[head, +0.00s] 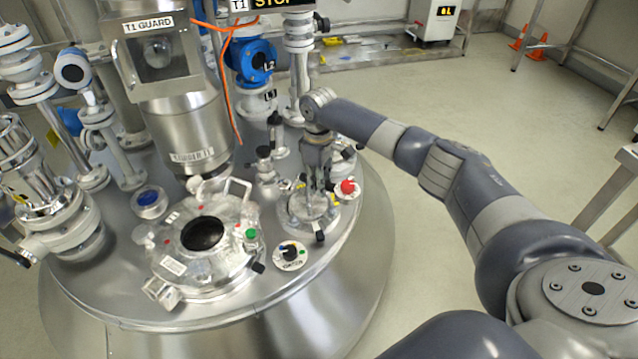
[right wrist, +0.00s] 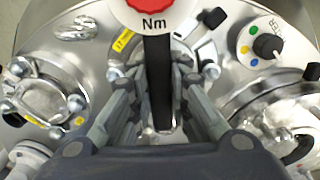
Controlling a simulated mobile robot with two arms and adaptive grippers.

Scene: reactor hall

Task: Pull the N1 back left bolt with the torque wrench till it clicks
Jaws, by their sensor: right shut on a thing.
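My right gripper (head: 316,178) points down over the small N1 flange (head: 308,212) on the vessel lid, right of the manway. In the right wrist view it is shut on the black handle of the torque wrench (right wrist: 158,85). Silver bolt heads (right wrist: 210,71) show around the fingers. The fingers hide much of the flange, so I cannot tell whether the wrench sits on the back left bolt. My left gripper is not in view.
The manway (head: 203,234) with its clamps lies left of the flange. A round knob panel (head: 290,254) is in front. A red knob (head: 348,187) stands to the right. Blue valve L2 (head: 252,62) and pipes rise behind. Open floor (head: 450,120) lies right of the vessel.

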